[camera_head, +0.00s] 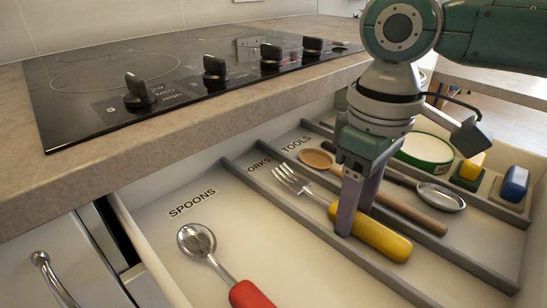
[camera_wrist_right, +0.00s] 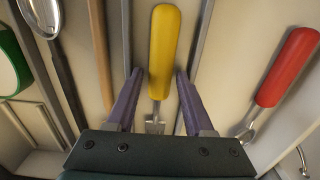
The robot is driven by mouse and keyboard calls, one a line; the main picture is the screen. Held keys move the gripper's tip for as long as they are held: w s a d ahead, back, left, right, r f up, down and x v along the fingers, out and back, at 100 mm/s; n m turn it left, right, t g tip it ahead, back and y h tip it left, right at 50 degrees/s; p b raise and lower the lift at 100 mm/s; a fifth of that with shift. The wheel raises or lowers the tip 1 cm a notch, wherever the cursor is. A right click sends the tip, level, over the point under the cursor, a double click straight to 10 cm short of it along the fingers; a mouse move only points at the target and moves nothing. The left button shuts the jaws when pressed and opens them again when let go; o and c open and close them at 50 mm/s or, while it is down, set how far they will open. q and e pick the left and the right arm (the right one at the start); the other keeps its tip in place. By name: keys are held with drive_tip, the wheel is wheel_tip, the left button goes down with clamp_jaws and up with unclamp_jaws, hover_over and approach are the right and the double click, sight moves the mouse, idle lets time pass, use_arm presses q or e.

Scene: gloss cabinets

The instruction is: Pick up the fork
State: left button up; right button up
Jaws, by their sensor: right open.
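The fork (camera_head: 374,235) has metal tines and a yellow handle. It lies in the drawer's narrow compartment labelled FORKS, tines toward the counter. My right gripper (camera_head: 355,221) points down at the fork with its purple fingers open. In the right wrist view the yellow handle (camera_wrist_right: 163,50) runs between the two spread fingers of the right gripper (camera_wrist_right: 158,76), with gaps on both sides. Part of the fork's neck is hidden behind the fingers in the head view. My left gripper is not in view.
Grey dividers (camera_head: 300,212) flank the fork. A red-handled spoon (camera_head: 250,295) lies in the SPOONS compartment. A wooden spoon (camera_head: 412,213) and a dark-handled metal utensil (camera_head: 441,197) lie beyond. A green-rimmed round container (camera_head: 425,150) is farther back. The counter with black cooktop (camera_head: 120,75) overhangs the left.

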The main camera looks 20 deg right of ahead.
clamp_jaws()
idle(0.3)
drive_tip(key=shift+r, duration=0.1)
